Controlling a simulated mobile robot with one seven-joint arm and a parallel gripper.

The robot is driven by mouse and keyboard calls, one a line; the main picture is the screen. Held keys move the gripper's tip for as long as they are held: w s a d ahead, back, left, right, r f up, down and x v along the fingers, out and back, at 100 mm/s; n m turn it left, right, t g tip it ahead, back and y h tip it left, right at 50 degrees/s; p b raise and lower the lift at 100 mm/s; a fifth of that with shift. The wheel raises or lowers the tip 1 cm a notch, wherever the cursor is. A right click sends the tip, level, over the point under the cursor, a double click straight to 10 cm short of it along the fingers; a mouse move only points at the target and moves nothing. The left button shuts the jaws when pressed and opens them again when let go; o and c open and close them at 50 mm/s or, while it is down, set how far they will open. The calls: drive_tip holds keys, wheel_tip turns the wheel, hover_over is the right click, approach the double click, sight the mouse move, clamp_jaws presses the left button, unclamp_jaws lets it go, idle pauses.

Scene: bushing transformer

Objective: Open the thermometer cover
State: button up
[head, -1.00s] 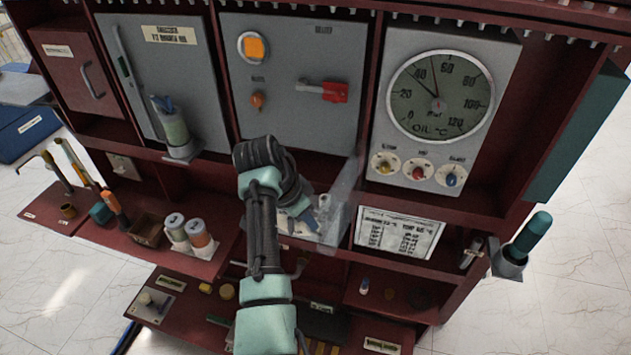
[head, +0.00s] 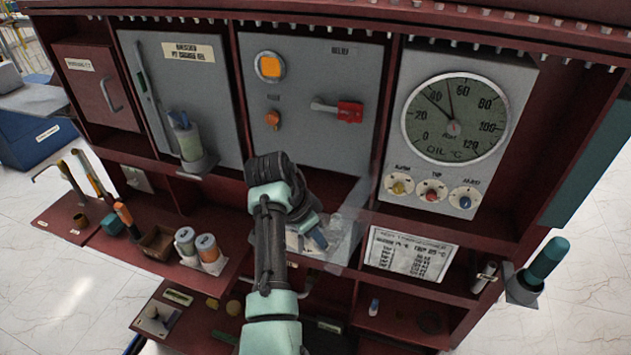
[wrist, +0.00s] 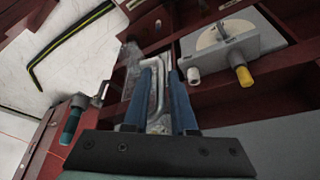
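The oil thermometer (head: 455,118) is a round dial on a grey box at the upper right of the cabinet in the head view. A see-through cover panel (head: 349,232) juts out at the dial box's lower left, standing away from the dial face. My gripper (head: 318,238) is beside this panel, partly hidden by my wrist. In the wrist view my gripper's two blue fingers (wrist: 161,85) are apart, with a narrow gap. A grey bent bar, like a handle (wrist: 157,72), shows in and beyond the gap. I cannot tell whether the fingers touch it.
A red-handled relief valve (head: 348,111) and an orange button (head: 269,67) are on the grey panel left of the dial. A printed chart (head: 410,253) is below the dial. A teal cylinder (head: 546,262) sticks out at the right. Shelves below hold small items.

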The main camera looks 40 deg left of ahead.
drive_tip(key=shift+r, duration=0.1)
drive_tip(key=d+v, duration=0.1)
drive_tip(key=v, duration=1.1)
drive_tip(key=shift+a+r+p, duration=0.45)
drive_tip(key=shift+a, duration=0.1)
